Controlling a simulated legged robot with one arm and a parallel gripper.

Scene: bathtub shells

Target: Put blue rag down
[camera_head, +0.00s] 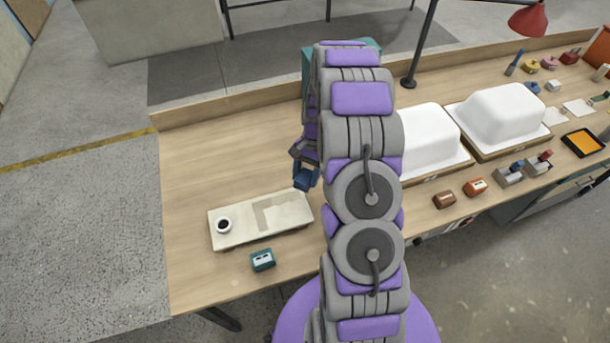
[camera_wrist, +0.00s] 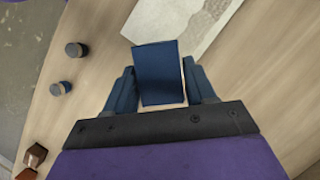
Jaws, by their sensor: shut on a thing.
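The blue rag (camera_wrist: 158,74) shows in the wrist view as a flat dark blue rectangle between the two fingers of my gripper (camera_wrist: 158,66). My gripper is shut on it. In the head view my gripper (camera_head: 302,158) is left of my arm, over the wooden workbench (camera_head: 200,165), with the rag (camera_head: 306,178) at its tip. The rag is near the upper right corner of a pale board (camera_head: 240,238). I cannot tell whether the rag touches the bench. My arm hides part of the bench.
A dark-topped cup (camera_head: 223,225) stands on the board, and a teal block (camera_head: 262,260) lies in front of it. Two white tub shells (camera_head: 430,140) (camera_head: 503,112) stand right of my arm. Small blocks and tools fill the right end.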

